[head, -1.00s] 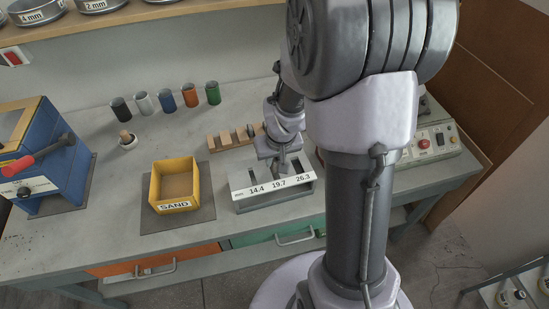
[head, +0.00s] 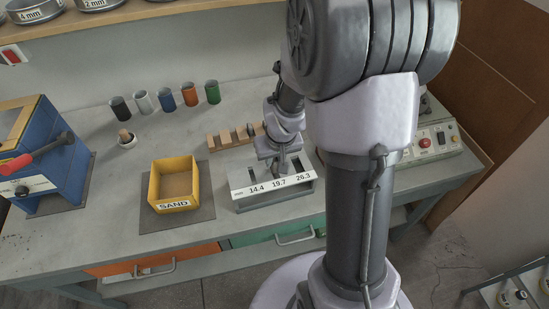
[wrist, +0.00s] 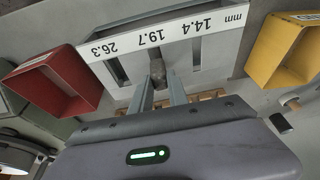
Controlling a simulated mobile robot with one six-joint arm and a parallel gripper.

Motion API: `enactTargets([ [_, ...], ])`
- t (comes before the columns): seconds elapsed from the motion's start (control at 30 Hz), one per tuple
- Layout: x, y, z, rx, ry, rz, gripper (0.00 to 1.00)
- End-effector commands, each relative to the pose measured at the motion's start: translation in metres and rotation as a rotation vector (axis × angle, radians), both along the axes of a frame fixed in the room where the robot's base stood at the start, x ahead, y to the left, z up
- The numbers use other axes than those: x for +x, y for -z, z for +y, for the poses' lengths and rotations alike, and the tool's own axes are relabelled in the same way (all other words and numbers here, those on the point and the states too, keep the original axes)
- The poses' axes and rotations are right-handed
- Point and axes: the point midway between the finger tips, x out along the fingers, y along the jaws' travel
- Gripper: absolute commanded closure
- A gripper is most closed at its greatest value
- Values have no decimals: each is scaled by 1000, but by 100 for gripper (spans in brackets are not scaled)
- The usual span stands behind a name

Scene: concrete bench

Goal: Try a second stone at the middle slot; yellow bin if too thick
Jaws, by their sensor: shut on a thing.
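My gripper (wrist: 161,92) is shut on a small grey-brown stone (wrist: 158,70). The stone is at the middle slot of the gauge, behind the 19.7 label; I cannot tell whether it is in the slot or just above it. The grey gauge (head: 272,201) has a white label strip reading 14.4, 19.7 and 26.3 mm; the strip (wrist: 165,35) appears upside down in the wrist view. The yellow bin (head: 175,204), marked SAND, stands left of the gauge on a dark mat; it also shows in the wrist view (wrist: 268,50). In the head view the stone is hidden.
A wooden rack (head: 224,141) stands behind the gauge. A red bin (wrist: 60,78) is on the gauge's other side in the wrist view.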

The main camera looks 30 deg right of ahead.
Motion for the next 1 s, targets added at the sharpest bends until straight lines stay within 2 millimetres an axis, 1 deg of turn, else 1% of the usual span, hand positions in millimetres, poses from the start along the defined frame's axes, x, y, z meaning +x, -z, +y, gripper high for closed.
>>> enactTargets([
  [0.6, 0, 8, 0, 0, 0, 0, 100],
  [1.0, 0, 5, 0, 0, 0, 0, 100],
])
